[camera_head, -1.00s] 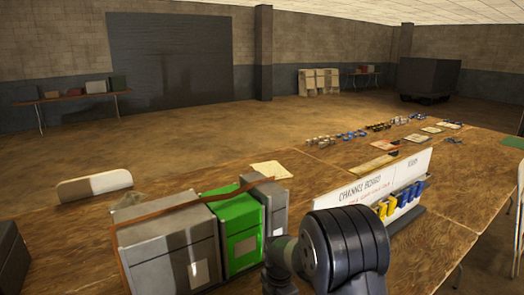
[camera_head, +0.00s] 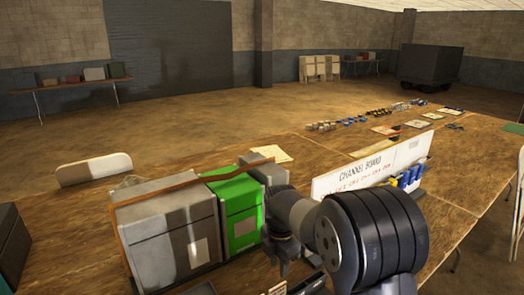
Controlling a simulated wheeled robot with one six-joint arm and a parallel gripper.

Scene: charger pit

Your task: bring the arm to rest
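My arm shows at the bottom right of the head view, with a large dark ribbed joint and a grey link bent toward the left. My gripper (camera_head: 283,262) seems to be the small dark part hanging below that link, just right of the green box (camera_head: 240,215). It is small and partly hidden by the arm, so I cannot tell whether its fingers are open or shut. I see nothing clearly held in it.
Grey boxes (camera_head: 170,240) stand left of the arm beside the green one. A white channel board (camera_head: 350,180) with blue and yellow items stands behind the arm. Several small parts and papers lie farther back on the wooden table (camera_head: 455,185). A chair back (camera_head: 93,170) is at left.

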